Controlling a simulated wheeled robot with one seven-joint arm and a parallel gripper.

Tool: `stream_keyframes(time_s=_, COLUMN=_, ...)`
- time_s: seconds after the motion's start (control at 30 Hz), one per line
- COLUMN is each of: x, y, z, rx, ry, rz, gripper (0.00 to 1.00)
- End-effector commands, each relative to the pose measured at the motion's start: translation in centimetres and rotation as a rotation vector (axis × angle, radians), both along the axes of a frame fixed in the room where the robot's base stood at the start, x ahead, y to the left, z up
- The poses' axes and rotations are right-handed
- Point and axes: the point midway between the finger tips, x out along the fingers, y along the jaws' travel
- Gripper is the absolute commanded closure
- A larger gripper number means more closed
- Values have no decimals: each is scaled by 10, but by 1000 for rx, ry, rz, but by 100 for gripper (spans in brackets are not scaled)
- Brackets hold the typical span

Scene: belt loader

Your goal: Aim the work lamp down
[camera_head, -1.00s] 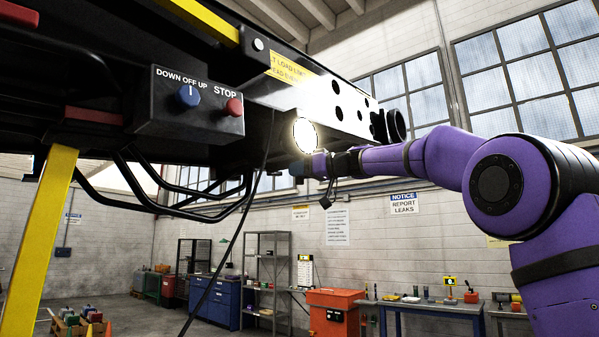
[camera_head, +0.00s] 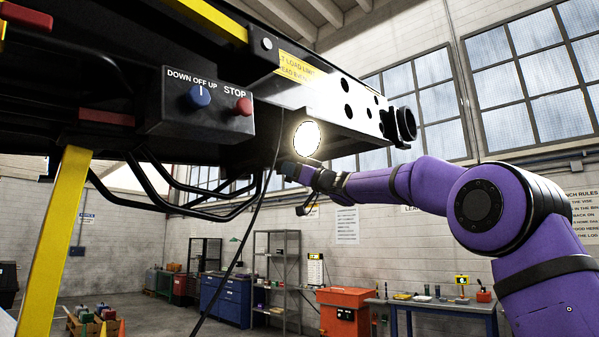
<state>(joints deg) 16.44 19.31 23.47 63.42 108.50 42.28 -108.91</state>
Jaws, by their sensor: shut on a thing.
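The work lamp (camera_head: 307,138) hangs under the side of the belt loader's raised boom, near its front end. Its round face is lit and shows toward my camera. My gripper (camera_head: 290,172) is just below the lamp at its lower left edge, shut on part of the lamp. The fingers are small and dark here, so the exact place they grip is hard to see. My purple arm reaches in from the right.
The boom (camera_head: 335,105) runs overhead from the upper left. A control box (camera_head: 207,102) with a blue knob and red stop button hangs left of the lamp. A black cable (camera_head: 240,250) hangs down nearby. Black bent rails (camera_head: 180,205) and a yellow post (camera_head: 55,245) stand at left.

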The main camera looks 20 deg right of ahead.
Motion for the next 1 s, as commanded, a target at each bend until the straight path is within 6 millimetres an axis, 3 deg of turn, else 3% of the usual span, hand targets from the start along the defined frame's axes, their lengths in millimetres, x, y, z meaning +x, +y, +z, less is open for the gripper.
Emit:
stream_keyframes(time_s=0.3, x=16, y=10, z=9, rx=71, ry=-106, rz=-1, gripper=100)
stream_keyframes(time_s=0.8, x=18, y=12, z=11, rx=83, ry=-126, rz=-1, gripper=100)
stream_keyframes(time_s=0.83, x=18, y=12, z=11, rx=83, ry=-126, rz=-1, gripper=72)
stream_keyframes(time_s=0.93, x=18, y=12, z=11, rx=83, ry=-126, rz=-1, gripper=50)
stream_keyframes(time_s=1.0, x=18, y=12, z=11, rx=83, ry=-126, rz=-1, gripper=50)
